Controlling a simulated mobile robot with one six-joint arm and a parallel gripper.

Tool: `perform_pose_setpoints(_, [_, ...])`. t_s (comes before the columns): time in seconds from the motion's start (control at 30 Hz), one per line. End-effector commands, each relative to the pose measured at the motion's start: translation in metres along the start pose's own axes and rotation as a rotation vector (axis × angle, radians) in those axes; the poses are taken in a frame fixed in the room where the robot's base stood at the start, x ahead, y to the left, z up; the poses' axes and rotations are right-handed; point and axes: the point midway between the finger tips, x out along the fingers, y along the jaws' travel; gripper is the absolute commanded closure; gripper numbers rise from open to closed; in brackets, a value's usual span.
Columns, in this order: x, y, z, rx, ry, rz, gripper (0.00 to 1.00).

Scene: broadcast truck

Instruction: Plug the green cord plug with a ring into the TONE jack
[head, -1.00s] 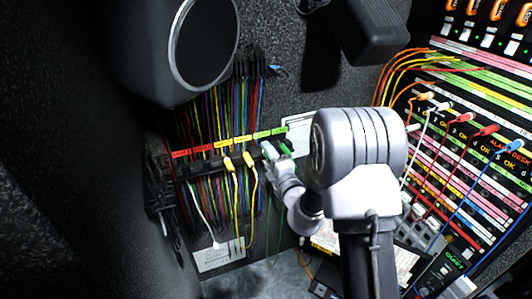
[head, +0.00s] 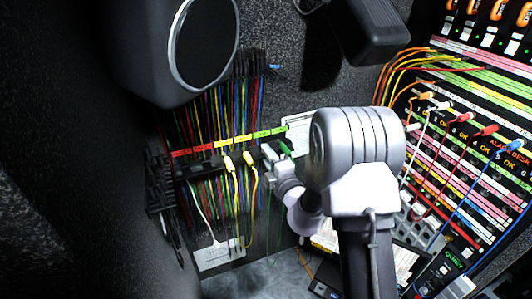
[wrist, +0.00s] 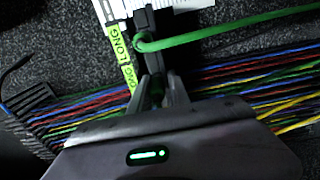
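A green plug (head: 285,149) shows at the right end of the dark cord rack, just past the green label strip. My gripper (head: 276,160) is right at that end of the rack, close to the green plug. In the wrist view my gripper's fingers (wrist: 163,82) stand close together with something green (wrist: 157,90) between them. I cannot tell whether they press on it. A green cord (wrist: 200,34) bends around a dark upright piece (wrist: 146,30) just beyond the fingertips. I cannot make out the plug's ring. I cannot pick out the TONE jack on the panel.
A jack panel (head: 465,160) with plugged cords fills the right side. A round speaker (head: 203,40) hangs above the rack. A white sheet (head: 300,130) is behind my gripper.

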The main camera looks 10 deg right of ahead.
Motion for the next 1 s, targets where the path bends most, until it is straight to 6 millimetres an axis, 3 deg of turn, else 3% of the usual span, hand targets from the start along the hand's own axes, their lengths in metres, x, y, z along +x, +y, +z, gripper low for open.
perform_pose_setpoints(1.0, [0.0028,0.0103,0.0017,0.0,-0.004,0.022,1.0])
